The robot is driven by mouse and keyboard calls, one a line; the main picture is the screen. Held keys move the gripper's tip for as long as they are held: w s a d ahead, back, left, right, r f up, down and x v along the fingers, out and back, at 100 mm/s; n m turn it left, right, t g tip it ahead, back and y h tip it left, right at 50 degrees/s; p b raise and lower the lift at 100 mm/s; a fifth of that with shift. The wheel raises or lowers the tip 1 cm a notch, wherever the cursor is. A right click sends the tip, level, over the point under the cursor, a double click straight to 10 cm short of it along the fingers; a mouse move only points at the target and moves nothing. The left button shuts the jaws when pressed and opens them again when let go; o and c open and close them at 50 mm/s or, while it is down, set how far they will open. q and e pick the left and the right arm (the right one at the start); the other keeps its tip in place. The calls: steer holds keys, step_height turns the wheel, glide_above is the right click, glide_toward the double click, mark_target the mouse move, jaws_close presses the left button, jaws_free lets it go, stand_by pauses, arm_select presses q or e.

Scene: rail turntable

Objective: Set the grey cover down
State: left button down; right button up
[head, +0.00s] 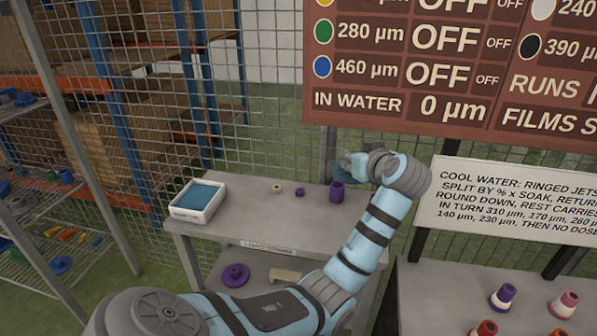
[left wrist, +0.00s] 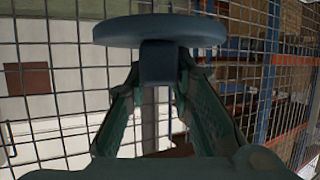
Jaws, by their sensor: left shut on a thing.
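My left gripper (left wrist: 160,76) is shut on the cover (left wrist: 160,33), a round, dark blue-grey disc in the left wrist view. The two fingers pinch the square knob under the disc, so the knob is partly hidden between them. In the head view my left gripper (head: 362,168) is above the back right of the grey table (head: 262,222), largely hidden by my wrist. A little of the cover (head: 344,160) shows there, just above and close to a purple cup (head: 337,191). I cannot tell whether they touch. My right gripper is not in view.
On the table stand a white tray with a blue inside (head: 197,200), a small beige ring (head: 277,188) and a small purple ring (head: 300,192). The table's front is clear. A mesh fence (head: 270,120) rises behind. A second table (head: 440,300) at right holds coloured pegs.

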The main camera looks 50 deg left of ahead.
arm_select(q)
steer(key=shift+m+t, duration=0.3)
steer(key=shift+t, duration=0.2)
steer(key=f+b, duration=0.1)
steer(key=f, duration=0.5)
steer(key=f+b, duration=0.1)
steer(key=f, duration=0.6)
steer(key=f+b, duration=0.2)
steer(key=f, duration=0.5)
steer(key=shift+w+a, duration=0.15)
steer(key=shift+w, duration=0.15)
steer(key=c, duration=1.8)
jaws_free()
steer(key=shift+f, duration=0.2)
steer(key=o, duration=0.4)
steer(key=shift+r, duration=0.1)
steer(key=shift+r, duration=0.1)
